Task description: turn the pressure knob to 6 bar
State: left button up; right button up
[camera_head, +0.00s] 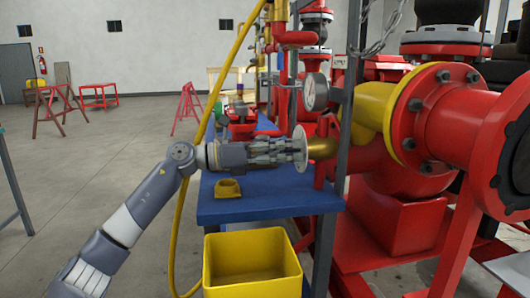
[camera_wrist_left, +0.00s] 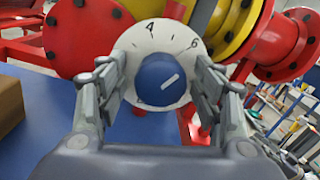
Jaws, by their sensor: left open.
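The pressure knob (camera_wrist_left: 163,80) is blue, with a white pointer line, at the centre of a round white dial (camera_wrist_left: 150,45) in the left wrist view. The figures 4 and 6 show on the dial. The pointer aims up and right, a little below the 6. In the head view the dial (camera_head: 301,148) is nearly edge-on, and the knob is hidden by my gripper. My left gripper (camera_head: 292,150) is open in front of the dial. In the wrist view its fingers (camera_wrist_left: 162,82) stand on either side of the knob, apparently apart from it.
A blue bench (camera_head: 260,208) lies below the gripper, with a small yellow object (camera_head: 228,188) on it. A yellow bin (camera_head: 250,265) stands in front. A pressure gauge (camera_head: 316,92) and grey post (camera_head: 348,110) are close by. A yellow hose (camera_head: 176,225) hangs near my arm.

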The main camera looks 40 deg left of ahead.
pick_arm(q)
jog(key=v, duration=1.1)
jog(key=shift+s+a, duration=0.1)
jog(key=shift+s, duration=0.15)
dwell(0.3)
